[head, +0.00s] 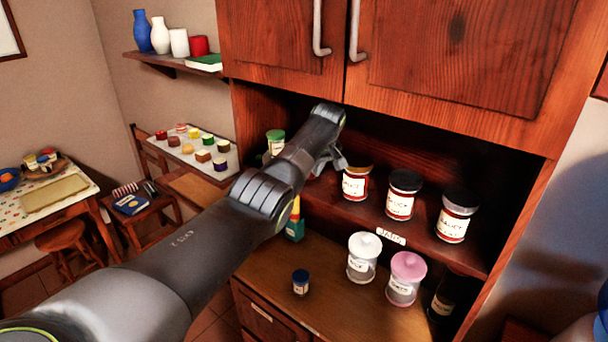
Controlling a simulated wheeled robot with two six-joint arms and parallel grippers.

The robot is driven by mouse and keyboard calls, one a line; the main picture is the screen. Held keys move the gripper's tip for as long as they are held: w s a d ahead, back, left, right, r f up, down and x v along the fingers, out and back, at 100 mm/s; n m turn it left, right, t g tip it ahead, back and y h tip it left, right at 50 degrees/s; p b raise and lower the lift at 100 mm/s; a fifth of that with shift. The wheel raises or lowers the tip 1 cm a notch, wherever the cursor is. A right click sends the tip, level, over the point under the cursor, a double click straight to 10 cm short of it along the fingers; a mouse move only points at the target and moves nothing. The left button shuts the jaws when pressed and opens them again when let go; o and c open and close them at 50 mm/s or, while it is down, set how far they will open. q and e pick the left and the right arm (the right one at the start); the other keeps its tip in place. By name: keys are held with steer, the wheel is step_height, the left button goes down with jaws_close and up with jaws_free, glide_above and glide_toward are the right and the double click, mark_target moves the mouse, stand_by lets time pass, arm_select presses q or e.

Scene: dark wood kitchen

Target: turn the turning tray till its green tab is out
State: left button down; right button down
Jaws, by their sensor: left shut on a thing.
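My left gripper (329,164) reaches into the open shelf of the wooden cupboard, beside an orange-lidded jar (355,183). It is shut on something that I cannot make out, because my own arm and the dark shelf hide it. I see no green tab. A round wooden tray (60,168) with small jars on it stands on the far-left table; I cannot tell whether it is the turning tray. My right gripper is not in view.
Dark-lidded sauce jars (403,195) stand right of my gripper; a green-lidded jar (275,137) is to its left. Below are a white canister (362,258), a pink canister (405,278) and a small blue-lidded jar (300,282). Closed cupboard doors (455,60) hang above.

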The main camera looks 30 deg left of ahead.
arm_select(q)
steer(key=shift+w+d+n, duration=0.3)
steer(key=shift+w+n, duration=0.1)
steer(key=c, duration=1.3)
jaws_free()
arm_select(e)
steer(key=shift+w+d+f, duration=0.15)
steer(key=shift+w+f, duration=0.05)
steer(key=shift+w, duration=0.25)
arm_select(q)
steer(key=shift+a, duration=0.1)
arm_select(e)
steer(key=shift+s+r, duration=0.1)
